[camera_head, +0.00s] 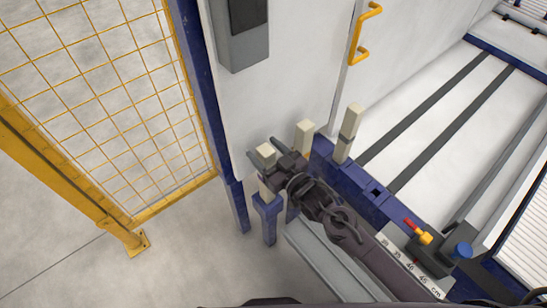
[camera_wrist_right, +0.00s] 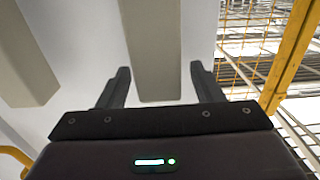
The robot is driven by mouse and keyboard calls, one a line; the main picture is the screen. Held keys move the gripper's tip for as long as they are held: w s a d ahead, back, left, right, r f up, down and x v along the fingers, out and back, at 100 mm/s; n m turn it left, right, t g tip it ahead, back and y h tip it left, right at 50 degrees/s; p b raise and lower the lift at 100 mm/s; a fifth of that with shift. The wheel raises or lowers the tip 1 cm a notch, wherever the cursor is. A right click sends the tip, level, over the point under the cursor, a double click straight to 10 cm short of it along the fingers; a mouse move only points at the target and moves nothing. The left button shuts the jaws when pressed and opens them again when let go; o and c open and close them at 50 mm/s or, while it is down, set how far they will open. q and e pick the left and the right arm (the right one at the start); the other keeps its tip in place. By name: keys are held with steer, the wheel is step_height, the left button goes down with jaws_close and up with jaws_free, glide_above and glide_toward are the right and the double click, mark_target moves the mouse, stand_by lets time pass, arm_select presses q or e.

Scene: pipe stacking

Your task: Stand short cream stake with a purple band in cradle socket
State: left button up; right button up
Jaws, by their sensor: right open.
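A cream square stake (camera_head: 266,156) stands upright in a blue holder (camera_head: 267,206) at the cradle's left end. My right gripper (camera_head: 266,149) is at its upper part, open. In the right wrist view this stake (camera_wrist_right: 152,50) shows between the two spread fingers of the gripper (camera_wrist_right: 160,82), with a gap on each side. A second cream stake (camera_head: 304,129) stands just right of it, partly behind my gripper. A third, taller-looking stake (camera_head: 350,125) has a grey band. I cannot make out a purple band. An empty square socket (camera_head: 375,190) shows in the blue cradle rail (camera_head: 396,212).
A white panel (camera_head: 285,95) stands behind the stakes, with a yellow handle (camera_head: 358,40). A yellow mesh fence (camera_head: 125,100) is at the left. A ruler strip (camera_head: 410,268), a red-and-yellow part (camera_head: 418,231) and a blue knob (camera_head: 461,251) are at the right. Floor at lower left is clear.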

steer(key=shift+w+a, duration=0.1)
steer(key=shift+w, duration=0.05)
steer(key=c, duration=1.3)
steer(key=shift+r, duration=0.15)
steer(key=shift+r+p, duration=0.4)
steer(key=shift+p, duration=0.15)
steer(key=shift+r+p, duration=0.9)
steer(key=shift+r, duration=0.1)
step_height(320, 180, up, 4)
steer(key=p, duration=0.3)
steer(key=shift+f, duration=0.2)
arm_select(q)
steer(key=s+a+r+p, duration=0.1)
steer(key=s+r+p, duration=0.1)
steer(key=s+r, duration=0.2)
steer(key=shift+s+a+r, duration=0.25)
steer(key=shift+s, duration=1.45)
arm_select(e)
steer(key=shift+r, duration=1.1)
